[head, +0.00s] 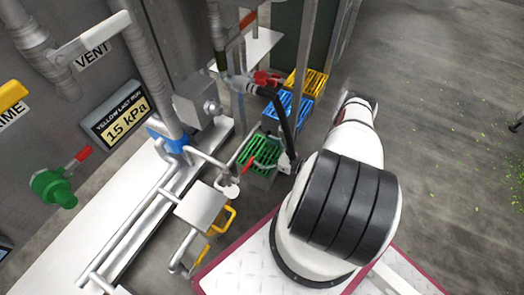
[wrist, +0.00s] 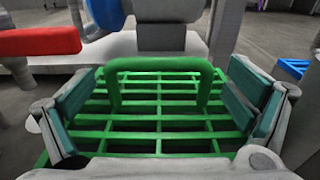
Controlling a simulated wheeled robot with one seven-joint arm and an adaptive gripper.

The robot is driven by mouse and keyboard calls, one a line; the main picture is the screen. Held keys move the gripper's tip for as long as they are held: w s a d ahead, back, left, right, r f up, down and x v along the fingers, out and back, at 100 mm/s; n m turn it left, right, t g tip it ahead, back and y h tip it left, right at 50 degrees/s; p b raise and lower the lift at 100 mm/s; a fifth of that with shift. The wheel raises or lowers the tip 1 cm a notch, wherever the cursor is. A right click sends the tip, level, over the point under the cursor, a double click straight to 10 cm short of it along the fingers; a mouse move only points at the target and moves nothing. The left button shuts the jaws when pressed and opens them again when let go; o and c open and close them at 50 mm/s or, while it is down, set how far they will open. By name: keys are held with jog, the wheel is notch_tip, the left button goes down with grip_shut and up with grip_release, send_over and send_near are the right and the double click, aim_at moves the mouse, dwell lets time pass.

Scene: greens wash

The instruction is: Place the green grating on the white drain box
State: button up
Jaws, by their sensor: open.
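My gripper (wrist: 160,98) is open over the grating, one finger on each side of the handle, with gaps on both sides. In the head view the gripper (head: 287,163) shows only in part at the grating's right side. I cannot tell for sure which thing is the white drain box.
A blue grating (head: 290,106) and a yellow grating (head: 308,82) stand behind the green one. Pipes, a red-handled valve (head: 265,78) and a dark hose (head: 281,118) crowd close by. A white slab (head: 258,45) lies at the back. Open floor (head: 440,130) is on the right.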

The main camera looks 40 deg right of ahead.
jog(key=p+v, duration=0.2)
jog(key=v, duration=0.9)
jog(key=shift+s, duration=0.2)
